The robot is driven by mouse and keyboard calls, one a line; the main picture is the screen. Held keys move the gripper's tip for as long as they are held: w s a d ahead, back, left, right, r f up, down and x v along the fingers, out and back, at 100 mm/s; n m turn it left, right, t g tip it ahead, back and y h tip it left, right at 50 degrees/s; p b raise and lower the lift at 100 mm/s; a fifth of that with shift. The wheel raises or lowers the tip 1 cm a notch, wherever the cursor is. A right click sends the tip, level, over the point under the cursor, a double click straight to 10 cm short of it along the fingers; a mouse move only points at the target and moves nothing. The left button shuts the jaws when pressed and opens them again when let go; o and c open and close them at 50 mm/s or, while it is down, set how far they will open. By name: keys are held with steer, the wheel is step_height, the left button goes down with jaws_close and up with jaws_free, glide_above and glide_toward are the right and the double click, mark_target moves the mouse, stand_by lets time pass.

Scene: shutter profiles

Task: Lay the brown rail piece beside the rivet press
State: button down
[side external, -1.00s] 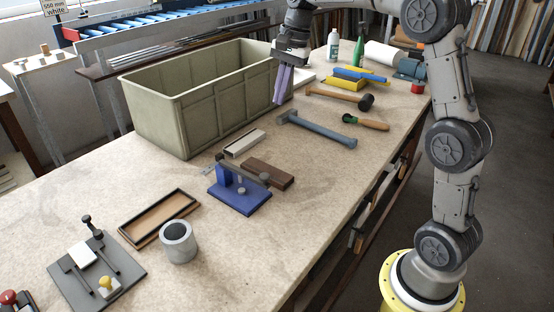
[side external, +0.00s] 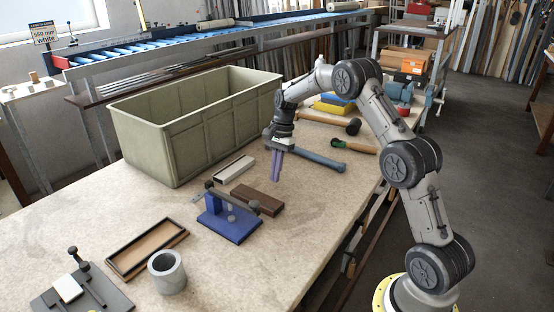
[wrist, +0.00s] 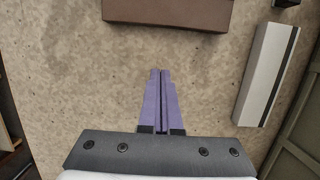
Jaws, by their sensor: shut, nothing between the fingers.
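The brown rail piece (side external: 257,202) lies flat on the bench right behind the blue rivet press (side external: 230,219) in the side view. It also shows at the top of the wrist view (wrist: 168,12), ahead of the fingertips. My gripper (side external: 276,179) has purple fingers pointing down, just behind and to the right of the brown piece, apart from it. In the wrist view the fingers (wrist: 160,74) are together with nothing between them. Whether the brown piece touches the press cannot be told.
A white profile with a dark stripe (side external: 234,169) lies behind the brown piece; it also shows in the wrist view (wrist: 267,75). A large green crate (side external: 205,139) stands behind. A hammer (side external: 318,159) lies to the right. A black-rimmed tray (side external: 127,262) and grey cup (side external: 167,272) stand front left.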

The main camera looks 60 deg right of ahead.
mark_target(260, 194)
steer(key=shift+x, duration=1)
steer(key=shift+a+f, duration=0.15)
steer(key=shift+a, duration=1.9)
steer(key=shift+a, duration=1.45)
